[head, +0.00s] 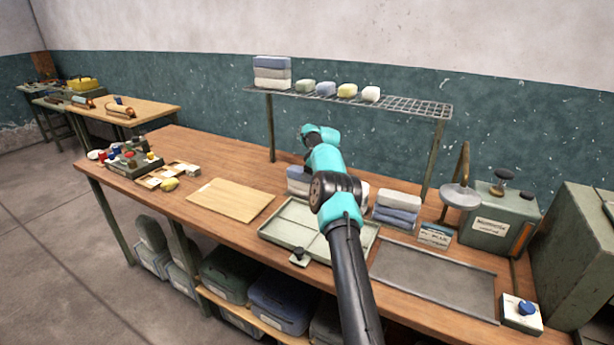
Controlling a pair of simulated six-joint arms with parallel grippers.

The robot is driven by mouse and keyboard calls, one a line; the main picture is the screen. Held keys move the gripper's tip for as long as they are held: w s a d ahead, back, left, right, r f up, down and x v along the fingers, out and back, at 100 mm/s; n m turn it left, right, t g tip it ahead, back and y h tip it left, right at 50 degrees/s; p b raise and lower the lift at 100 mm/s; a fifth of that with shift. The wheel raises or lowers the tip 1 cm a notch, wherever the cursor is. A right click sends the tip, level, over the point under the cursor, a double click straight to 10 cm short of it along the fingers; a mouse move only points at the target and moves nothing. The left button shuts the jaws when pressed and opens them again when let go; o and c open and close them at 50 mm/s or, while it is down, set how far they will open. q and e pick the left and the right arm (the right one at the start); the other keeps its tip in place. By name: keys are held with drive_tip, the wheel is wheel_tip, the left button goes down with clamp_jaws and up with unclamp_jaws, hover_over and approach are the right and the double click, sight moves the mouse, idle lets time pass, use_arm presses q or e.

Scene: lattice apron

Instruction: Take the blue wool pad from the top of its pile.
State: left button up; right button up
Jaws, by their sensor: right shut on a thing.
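My right arm rises from the bottom middle of the head view and bends over the bench's back half. My right gripper (311,172) is mostly hidden behind its own forearm, beside a folded pile with a blue pad (298,173) on top. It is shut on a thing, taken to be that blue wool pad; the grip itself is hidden. Another pile (397,208) to the right has a white pad above blue ones. A third pile (272,72) on the wire shelf has a blue pad on top. My left gripper is not in view.
A pale divided tray (283,231) lies under my arm. A wire shelf (410,104) stands over the bench's back. A grey tray (434,281), a scale (461,194) and a green box (497,222) are at right. A wooden board (231,199) lies left.

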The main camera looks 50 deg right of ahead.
drive_tip(key=shift+r, duration=1.75)
drive_tip(key=shift+s+a+r, duration=0.1)
drive_tip(key=shift+s+a, duration=0.1)
drive_tip(key=shift+a, duration=0.05)
drive_tip(key=s+a+r, duration=0.1)
drive_tip(key=s+a, duration=0.9)
drive_tip(key=a, duration=0.1)
drive_tip(key=shift+a+r, duration=0.15)
drive_tip(key=shift+a, duration=0.2)
